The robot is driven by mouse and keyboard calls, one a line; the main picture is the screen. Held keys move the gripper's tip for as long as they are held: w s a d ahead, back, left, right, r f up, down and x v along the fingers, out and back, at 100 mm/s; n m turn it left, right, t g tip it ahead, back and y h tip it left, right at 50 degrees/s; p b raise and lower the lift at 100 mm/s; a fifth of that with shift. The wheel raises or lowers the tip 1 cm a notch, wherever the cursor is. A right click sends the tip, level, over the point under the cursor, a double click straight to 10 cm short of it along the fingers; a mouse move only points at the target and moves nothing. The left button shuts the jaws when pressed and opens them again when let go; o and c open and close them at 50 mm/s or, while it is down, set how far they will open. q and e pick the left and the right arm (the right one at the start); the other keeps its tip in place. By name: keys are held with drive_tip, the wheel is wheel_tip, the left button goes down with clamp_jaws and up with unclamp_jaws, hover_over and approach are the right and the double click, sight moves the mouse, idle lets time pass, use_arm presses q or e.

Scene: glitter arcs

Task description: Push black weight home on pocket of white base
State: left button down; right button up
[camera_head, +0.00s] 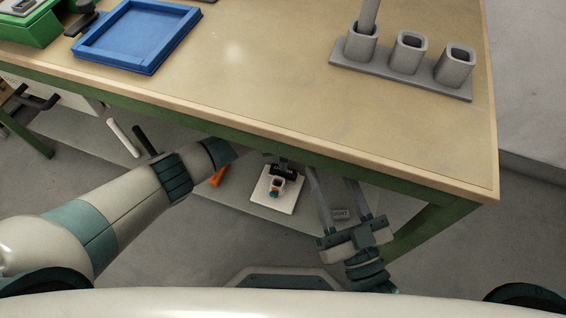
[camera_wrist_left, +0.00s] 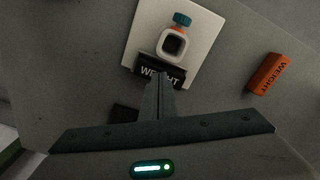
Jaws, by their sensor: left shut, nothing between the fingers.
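The white base (camera_wrist_left: 200,22) is a square plate with a raised white block, a dark opening and a teal knob. It also shows in the head view (camera_head: 266,200), on the low shelf under the table. The black weight (camera_wrist_left: 150,71) lies along the plate's edge beside the block; I cannot tell how deep it sits. It also shows in the head view (camera_head: 284,171). My left gripper (camera_wrist_left: 160,82) is shut and empty, its fingertips at the weight; whether they touch is unclear. My right gripper (camera_head: 331,175) is open, pointing toward the table edge.
The tabletop (camera_head: 270,90) overhangs the left hand. On it are a blue tray (camera_head: 138,62) and a grey holder (camera_head: 400,85) with several cups.

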use_arm(q)
drive_tip(key=shift+f, duration=0.5)
idle(0.8)
